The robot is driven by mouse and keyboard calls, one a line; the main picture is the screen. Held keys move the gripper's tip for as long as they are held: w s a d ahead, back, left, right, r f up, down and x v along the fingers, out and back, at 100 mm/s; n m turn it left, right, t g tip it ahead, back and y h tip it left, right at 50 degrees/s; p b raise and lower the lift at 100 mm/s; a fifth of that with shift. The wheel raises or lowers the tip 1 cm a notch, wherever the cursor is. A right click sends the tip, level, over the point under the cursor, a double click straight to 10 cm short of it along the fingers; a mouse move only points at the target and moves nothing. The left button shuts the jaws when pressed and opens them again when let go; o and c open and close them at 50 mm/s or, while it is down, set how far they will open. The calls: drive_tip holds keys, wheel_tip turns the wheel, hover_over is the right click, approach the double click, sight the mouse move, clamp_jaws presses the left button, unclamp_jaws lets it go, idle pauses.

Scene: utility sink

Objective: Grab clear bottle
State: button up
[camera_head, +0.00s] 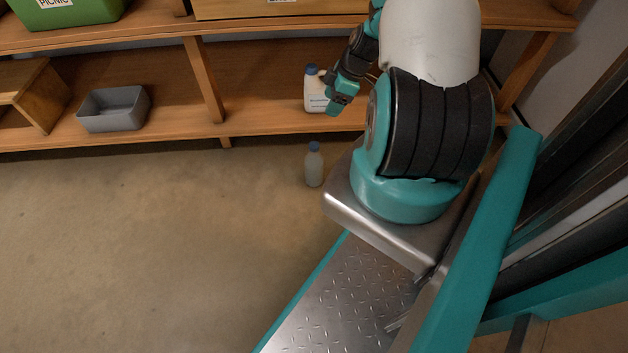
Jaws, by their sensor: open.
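A clear bottle (314,166) with a blue cap stands upright on the floor, in front of the lower shelf and just left of my base. My gripper (335,108) is open, above and slightly right of the bottle in the picture. It appears small and partly turned away, in front of a white jug (315,92) with a blue cap on the lower shelf. I see nothing between the fingers. Whether the gripper touches the jug cannot be told from this view.
The wooden lower shelf (265,95) runs across the back, with a grey bin (113,109) and a wooden crate (33,93) at left. A green box (70,12) is on the shelf above. A wooden post (204,80) divides the shelf. The floor at left is clear.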

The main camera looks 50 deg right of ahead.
wheel_tip(320, 180, down, 3)
drive_tip(key=b, duration=0.6)
hover_over(315, 145)
drive_tip(key=s+d, duration=0.1)
drive_tip(key=f, duration=1)
drive_tip(key=shift+s+d, duration=0.1)
drive_tip(key=shift+s, duration=0.1)
drive_tip(key=shift+w+f+b, duration=0.2)
drive_tip(key=shift+f+b, duration=0.15)
drive_tip(key=b+x, duration=0.4)
drive_tip(key=x, duration=0.1)
drive_tip(key=shift+s+f, duration=0.1)
drive_tip(key=shift+f, duration=0.15)
drive_tip(key=shift+r, duration=0.15)
clamp_jaws()
